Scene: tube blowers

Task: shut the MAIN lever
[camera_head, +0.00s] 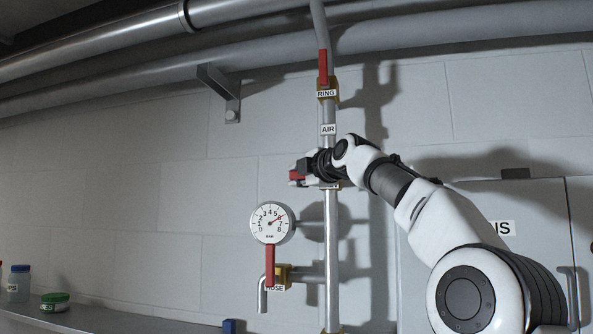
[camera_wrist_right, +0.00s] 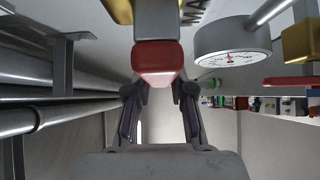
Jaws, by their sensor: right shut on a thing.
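The red MAIN lever (camera_head: 296,175) shows at my right gripper, left of the vertical pipe (camera_head: 332,240). It sticks out sideways, across the pipe's line. The label under the gripper is mostly hidden. My right gripper (camera_head: 303,171) is shut on this lever. In the right wrist view the red lever end (camera_wrist_right: 157,62) sits between the two fingers of the gripper (camera_wrist_right: 160,100). The valve body is mostly hidden behind the gripper in the head view. My left gripper is not in view.
The RING lever (camera_head: 323,67) stands upright along the pipe above. A round gauge (camera_head: 272,223) is at lower left, with the red HOSE lever (camera_head: 269,265) upright below it. A grey cabinet (camera_head: 480,205) is at right. A shelf (camera_head: 100,318) with jars runs along the bottom left.

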